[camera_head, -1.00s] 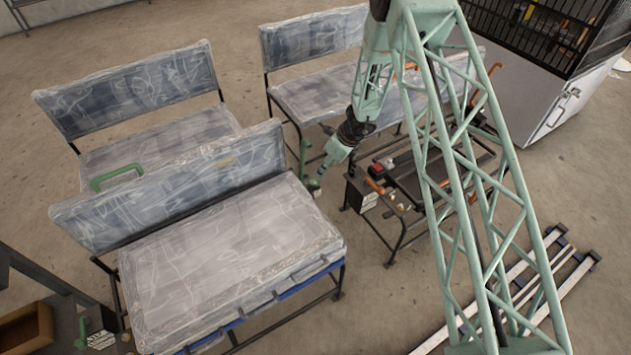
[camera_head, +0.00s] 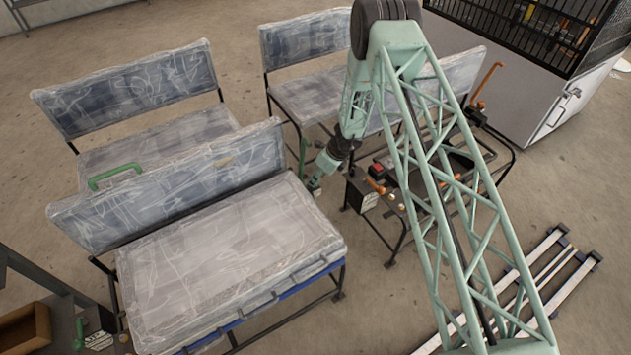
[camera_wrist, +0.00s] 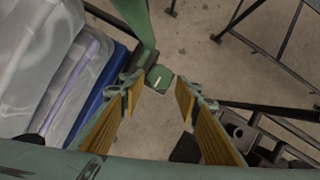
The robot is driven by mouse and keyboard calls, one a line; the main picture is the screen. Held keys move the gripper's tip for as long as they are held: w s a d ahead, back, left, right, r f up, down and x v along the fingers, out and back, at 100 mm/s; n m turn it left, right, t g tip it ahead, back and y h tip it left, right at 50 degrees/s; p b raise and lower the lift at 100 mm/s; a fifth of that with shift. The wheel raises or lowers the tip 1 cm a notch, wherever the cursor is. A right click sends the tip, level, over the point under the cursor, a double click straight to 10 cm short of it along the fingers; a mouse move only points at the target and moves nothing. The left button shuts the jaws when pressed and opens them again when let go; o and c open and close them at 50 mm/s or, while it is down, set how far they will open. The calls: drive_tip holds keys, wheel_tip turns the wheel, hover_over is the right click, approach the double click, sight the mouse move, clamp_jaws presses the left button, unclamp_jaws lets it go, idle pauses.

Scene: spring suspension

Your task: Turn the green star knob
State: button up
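A small green knob (camera_wrist: 159,78) with a pale line on its face shows in the wrist view, just beyond and between my fingertips. A green post or handle (camera_wrist: 137,25) rises beside it; its upper part shows in the head view (camera_head: 303,158). My gripper (camera_wrist: 157,92) is open, with yellow pads on both fingers and nothing between the pads. In the head view my gripper (camera_head: 314,184) points down at the right end of the front bench and hides the knob there. I cannot tell the gap between fingertips and knob.
A plastic-wrapped bench (camera_head: 230,255) stands close on the left, its blue edge near my left finger in the wrist view (camera_wrist: 97,90). A dark metal frame with orange handles (camera_head: 375,186) stands close on the right. Bare floor (camera_head: 370,300) lies in front.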

drive_tip(key=shift+x, duration=1.25)
drive_tip(key=shift+c, duration=0.4)
drive_tip(key=c, duration=0.5)
